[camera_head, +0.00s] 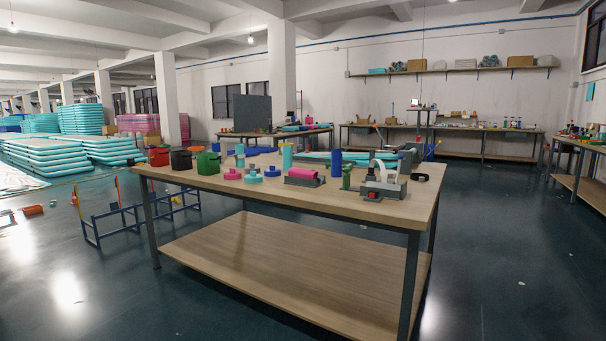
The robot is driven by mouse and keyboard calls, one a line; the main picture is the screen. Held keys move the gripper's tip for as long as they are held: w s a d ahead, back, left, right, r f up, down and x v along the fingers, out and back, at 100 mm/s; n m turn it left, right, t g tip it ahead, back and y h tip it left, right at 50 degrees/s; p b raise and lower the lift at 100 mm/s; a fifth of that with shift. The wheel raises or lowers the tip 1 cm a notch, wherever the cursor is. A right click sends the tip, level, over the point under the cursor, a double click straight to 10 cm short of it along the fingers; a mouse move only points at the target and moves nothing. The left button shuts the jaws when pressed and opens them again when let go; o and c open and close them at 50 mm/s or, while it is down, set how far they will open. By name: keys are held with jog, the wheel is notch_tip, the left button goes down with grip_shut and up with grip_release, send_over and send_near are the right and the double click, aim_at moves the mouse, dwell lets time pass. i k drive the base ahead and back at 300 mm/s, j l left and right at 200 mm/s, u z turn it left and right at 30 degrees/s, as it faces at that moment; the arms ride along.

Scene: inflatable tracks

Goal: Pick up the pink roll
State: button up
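A pink roll (303,173) lies on its side in a low dark holder (302,181) near the front edge of the wooden workbench (225,186). A second, flat pink round piece (232,175) sits further left, beside the turquoise round pieces (253,177). I cannot tell for certain which pink piece counts as the roll. My gripper does not show in this view, and the bench stands some way in front of the camera.
A tape-dispenser-like device (384,184) and a green bottle-like piece (346,176) stand right of the pink roll. Dark and green bins (207,163) stand at the bench's left. A blue frame rack (112,222) stands on the floor left.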

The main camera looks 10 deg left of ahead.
aim_at(298, 172)
jog(key=i+j, duration=0.25)
jog(key=i, duration=0.25)
jog(key=i+j, duration=0.25)
jog(key=i, duration=0.2)
jog(key=i+j, duration=0.25)
jog(key=i, duration=0.25)
jog(key=i+j, duration=0.2)
jog(key=i, duration=0.3)
jog(key=i+j, duration=0.25)
jog(key=i, duration=0.2)
jog(key=i+j, duration=0.25)
jog(key=i, duration=0.25)
jog(key=i+j, duration=0.25)
jog(key=i, duration=0.25)
